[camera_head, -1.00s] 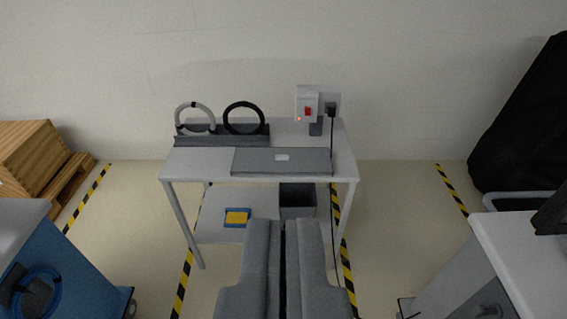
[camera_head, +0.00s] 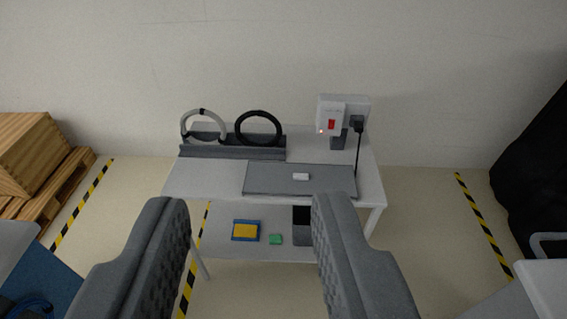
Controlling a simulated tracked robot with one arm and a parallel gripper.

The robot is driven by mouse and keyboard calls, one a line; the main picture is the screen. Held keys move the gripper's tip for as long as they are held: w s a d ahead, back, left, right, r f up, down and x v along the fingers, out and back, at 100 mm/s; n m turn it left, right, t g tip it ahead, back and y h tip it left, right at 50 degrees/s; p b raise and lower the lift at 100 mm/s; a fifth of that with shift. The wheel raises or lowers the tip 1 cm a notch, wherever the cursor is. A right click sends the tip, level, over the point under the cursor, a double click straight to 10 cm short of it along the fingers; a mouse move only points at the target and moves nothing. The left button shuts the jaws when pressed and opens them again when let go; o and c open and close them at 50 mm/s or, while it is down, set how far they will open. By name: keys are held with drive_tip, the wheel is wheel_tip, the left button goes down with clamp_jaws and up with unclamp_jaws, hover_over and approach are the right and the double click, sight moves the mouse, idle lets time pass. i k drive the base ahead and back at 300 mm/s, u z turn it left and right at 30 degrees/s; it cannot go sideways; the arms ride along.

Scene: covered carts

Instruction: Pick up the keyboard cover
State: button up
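The keyboard cover is most likely the flat grey panel (camera_head: 270,180) lying on the white cart's top (camera_head: 210,178), near its front edge. A small white piece (camera_head: 301,176) sits on the panel's middle. My gripper (camera_head: 252,205) is open and empty, with its two padded fingers wide apart in front of the cart. The panel lies beyond the fingertips, and the right fingertip comes close to its front edge in the picture. I cannot tell the exact distance between them.
Behind the panel stand a dark rack (camera_head: 232,153) with a white ring and a black ring, and a switch box (camera_head: 331,115) with a plug and cable. The lower shelf holds a blue-yellow item (camera_head: 246,230) and a green block (camera_head: 275,239). Other carts flank both sides.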

sight(261, 177)
drive_tip(key=z, duration=0.05)
drive_tip(key=i, duration=1.25)
drive_tip(key=z, duration=0.5)
drive_tip(key=i, duration=0.5)
drive_tip(key=z, duration=0.2)
